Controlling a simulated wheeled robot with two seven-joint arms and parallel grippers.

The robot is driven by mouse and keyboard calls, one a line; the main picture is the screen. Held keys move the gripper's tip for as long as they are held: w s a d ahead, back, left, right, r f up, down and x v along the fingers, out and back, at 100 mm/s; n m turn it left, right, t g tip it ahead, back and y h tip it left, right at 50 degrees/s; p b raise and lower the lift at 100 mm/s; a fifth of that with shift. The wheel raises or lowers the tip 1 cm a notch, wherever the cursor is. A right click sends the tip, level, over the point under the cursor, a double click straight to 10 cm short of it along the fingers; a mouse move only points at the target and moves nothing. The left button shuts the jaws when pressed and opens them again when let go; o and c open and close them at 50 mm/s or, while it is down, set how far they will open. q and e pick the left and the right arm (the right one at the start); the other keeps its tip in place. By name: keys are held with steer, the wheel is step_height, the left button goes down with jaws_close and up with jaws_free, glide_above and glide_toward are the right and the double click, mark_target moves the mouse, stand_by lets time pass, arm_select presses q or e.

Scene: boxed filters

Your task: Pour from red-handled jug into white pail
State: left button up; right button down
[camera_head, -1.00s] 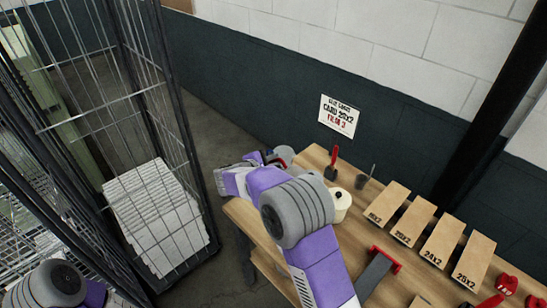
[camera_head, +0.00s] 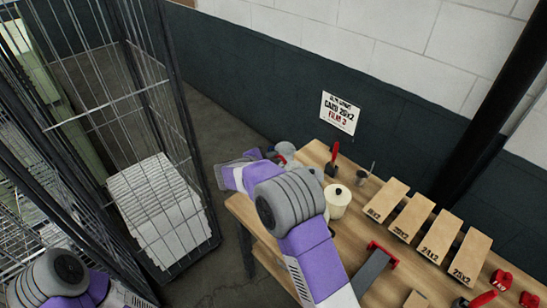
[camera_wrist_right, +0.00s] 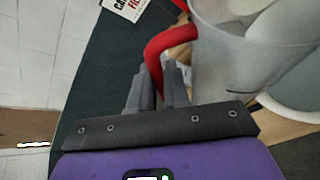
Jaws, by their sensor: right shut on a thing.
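The clear jug with a red handle (camera_wrist_right: 172,42) fills the upper right of the right wrist view; its see-through body (camera_wrist_right: 225,55) shows pale shapes behind it. My right gripper (camera_wrist_right: 160,82) is shut on this handle. In the head view the jug (camera_head: 287,148) is small, at the table's far left end, partly hidden by my right arm. A white round-rimmed thing (camera_wrist_right: 290,98) shows below the jug in the wrist view; I cannot tell for sure that it is the pail. My left gripper is out of view.
On the wooden table (camera_head: 345,160) stand a cream round container (camera_head: 338,203) with a dark top spot, a red-handled tool (camera_head: 333,160), a small grey cup (camera_head: 361,177) and several labelled boards (camera_head: 435,237). A wire cage (camera_head: 165,100) with white stacks (camera_head: 160,205) stands left.

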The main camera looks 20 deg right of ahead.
steer(key=shift+w+n+g+p, duration=0.1)
steer(key=shift+n+g+p, duration=0.3)
steer(key=shift+p, duration=0.8)
steer(key=shift+f+n+p, duration=0.2)
steer(key=shift+n+p, duration=0.1)
steer(key=shift+p, duration=0.15)
steer(key=shift+f+n+g+h+p, duration=0.2)
steer(key=shift+n+g+h+p, duration=0.15)
steer(key=shift+p, duration=0.45)
steer(key=shift+f+n+g, duration=0.35)
steer(key=shift+f, duration=0.05)
